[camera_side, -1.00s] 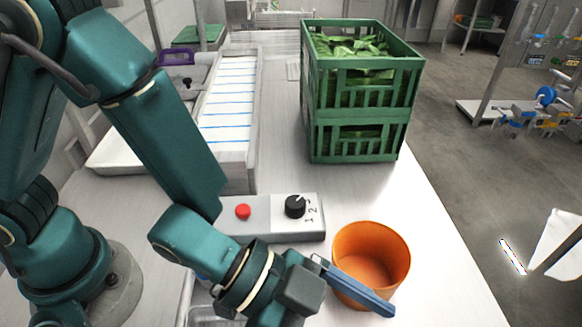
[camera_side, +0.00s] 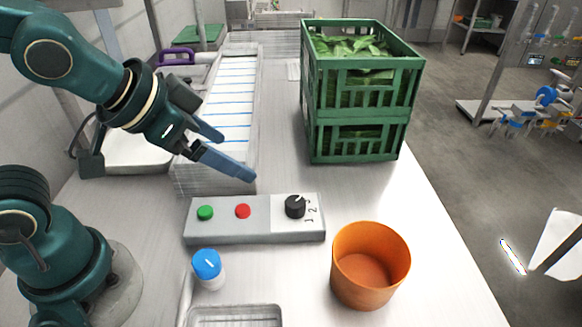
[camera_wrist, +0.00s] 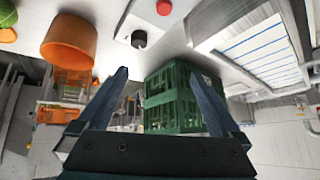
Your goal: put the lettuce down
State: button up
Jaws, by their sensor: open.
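My gripper (camera_side: 236,157) is open and empty, raised over the near end of the white, blue-striped surface. Its two blue fingers also show spread apart in the wrist view (camera_wrist: 158,72). A rounded green thing (camera_wrist: 72,27), which looks like a lettuce head, shows beside the orange bucket (camera_wrist: 68,48) at the upper left of the wrist view, well away from the fingers. What it rests on is unclear. The side view does not show it. Leafy greens (camera_side: 350,46) fill the green crates (camera_side: 362,116) at the back.
A grey control box (camera_side: 225,225) has green and red buttons and a black knob. A blue-capped container (camera_side: 208,268) and a metal tray (camera_side: 235,312) are in front. The orange bucket (camera_side: 370,268) stands at the right. The table between bucket and crates is clear.

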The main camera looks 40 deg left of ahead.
jog(key=s+a+n+g, duration=0.2)
jog(key=s+a, duration=0.1)
jog(key=s, duration=0.4)
jog(key=shift+a+n+y, duration=0.3)
jog(key=shift+n+y, duration=0.1)
